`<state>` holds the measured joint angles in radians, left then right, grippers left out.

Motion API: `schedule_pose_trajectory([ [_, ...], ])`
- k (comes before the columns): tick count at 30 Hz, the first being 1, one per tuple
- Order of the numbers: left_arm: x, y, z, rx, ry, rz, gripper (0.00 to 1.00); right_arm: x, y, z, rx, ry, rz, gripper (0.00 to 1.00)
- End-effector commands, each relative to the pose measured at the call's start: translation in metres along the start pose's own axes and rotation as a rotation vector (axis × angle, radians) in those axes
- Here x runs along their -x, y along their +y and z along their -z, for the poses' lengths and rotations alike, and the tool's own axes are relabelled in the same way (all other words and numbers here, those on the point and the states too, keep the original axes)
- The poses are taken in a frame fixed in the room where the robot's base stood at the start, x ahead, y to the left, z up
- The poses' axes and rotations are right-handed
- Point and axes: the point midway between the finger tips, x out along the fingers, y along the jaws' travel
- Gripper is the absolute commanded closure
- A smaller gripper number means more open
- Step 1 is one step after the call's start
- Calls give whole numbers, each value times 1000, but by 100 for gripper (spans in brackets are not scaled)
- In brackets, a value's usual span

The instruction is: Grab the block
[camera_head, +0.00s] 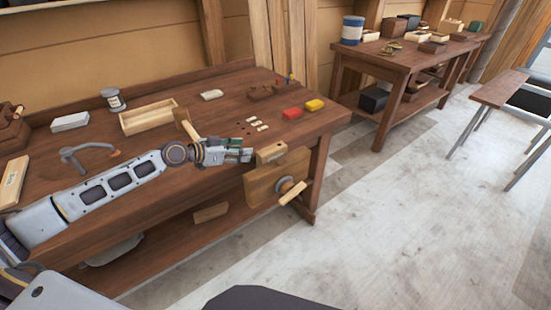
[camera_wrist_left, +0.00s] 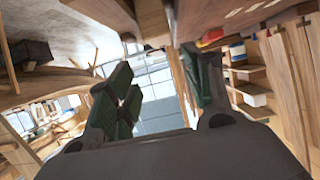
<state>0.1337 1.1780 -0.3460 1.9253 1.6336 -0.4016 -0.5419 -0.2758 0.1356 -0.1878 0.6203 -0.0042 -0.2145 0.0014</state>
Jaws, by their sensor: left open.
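Several things could be the block. A pale wooden block (camera_head: 270,153) is at the bench's front edge by the vise, just right of my left gripper. A red block (camera_head: 292,113) and a yellow block (camera_head: 314,105) lie near the right end of the bench top. My left gripper (camera_head: 246,154) is open near the front edge, its fingers pointing right toward the pale block; I cannot tell whether they touch. In the left wrist view its fingers (camera_wrist_left: 160,88) are apart with nothing held between them. My right gripper is not in view.
The workbench (camera_head: 215,95) carries an open wooden box (camera_head: 148,117), a mallet-like tool (camera_head: 187,125), a tin (camera_head: 113,99) and several small pieces. A vise (camera_head: 285,186) juts out at its front.

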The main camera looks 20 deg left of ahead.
Motion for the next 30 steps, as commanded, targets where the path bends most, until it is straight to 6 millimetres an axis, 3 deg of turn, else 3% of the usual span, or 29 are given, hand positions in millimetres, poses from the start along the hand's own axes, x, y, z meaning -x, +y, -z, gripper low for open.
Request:
schedule_pose_trajectory([
  [12,-1,0,1,1,0,0,49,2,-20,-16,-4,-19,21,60],
  [30,-38,0,1,3,2,0,49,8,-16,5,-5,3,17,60],
])
